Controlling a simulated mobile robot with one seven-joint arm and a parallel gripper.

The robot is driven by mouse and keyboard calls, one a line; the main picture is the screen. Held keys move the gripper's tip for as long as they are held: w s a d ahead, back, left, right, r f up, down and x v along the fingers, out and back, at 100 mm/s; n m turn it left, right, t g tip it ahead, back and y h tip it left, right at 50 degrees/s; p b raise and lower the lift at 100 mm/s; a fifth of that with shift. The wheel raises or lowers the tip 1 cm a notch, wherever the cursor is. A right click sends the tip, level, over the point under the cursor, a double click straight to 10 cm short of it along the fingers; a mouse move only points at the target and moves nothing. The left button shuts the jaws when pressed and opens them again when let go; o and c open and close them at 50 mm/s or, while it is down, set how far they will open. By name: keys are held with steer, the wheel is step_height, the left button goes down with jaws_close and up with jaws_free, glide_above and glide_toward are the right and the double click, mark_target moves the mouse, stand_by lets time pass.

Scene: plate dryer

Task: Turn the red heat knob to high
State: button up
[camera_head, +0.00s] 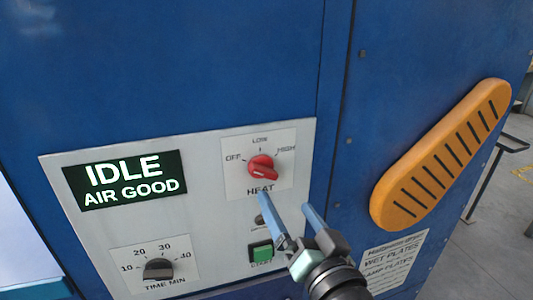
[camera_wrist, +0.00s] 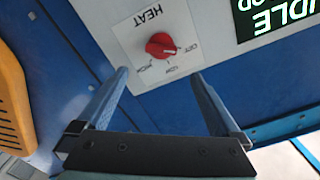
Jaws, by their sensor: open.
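The red heat knob (camera_head: 263,167) sits on a white label plate marked OFF, LOW and HIGH on the grey control panel. It also shows in the wrist view (camera_wrist: 160,45), upside down. Its light mark appears to lie toward the OFF side, though it is small. My gripper (camera_head: 286,203) is open and empty, with two blue fingers, below and right of the knob in the head view. In the wrist view the gripper (camera_wrist: 160,75) has its fingers spread on either side of the knob's line, apart from it.
The panel also holds a display (camera_head: 125,180) reading IDLE, AIR GOOD, a black time knob (camera_head: 158,269) and a green start button (camera_head: 261,251). A switch (camera_head: 260,218) is partly hidden behind a finger.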

mark_target(268, 172)
steer(key=p+x, duration=0.3)
steer(key=x, duration=0.7)
steer(key=shift+a+r, duration=0.1)
steer(key=shift+x, duration=0.95)
steer(key=c, duration=1.3)
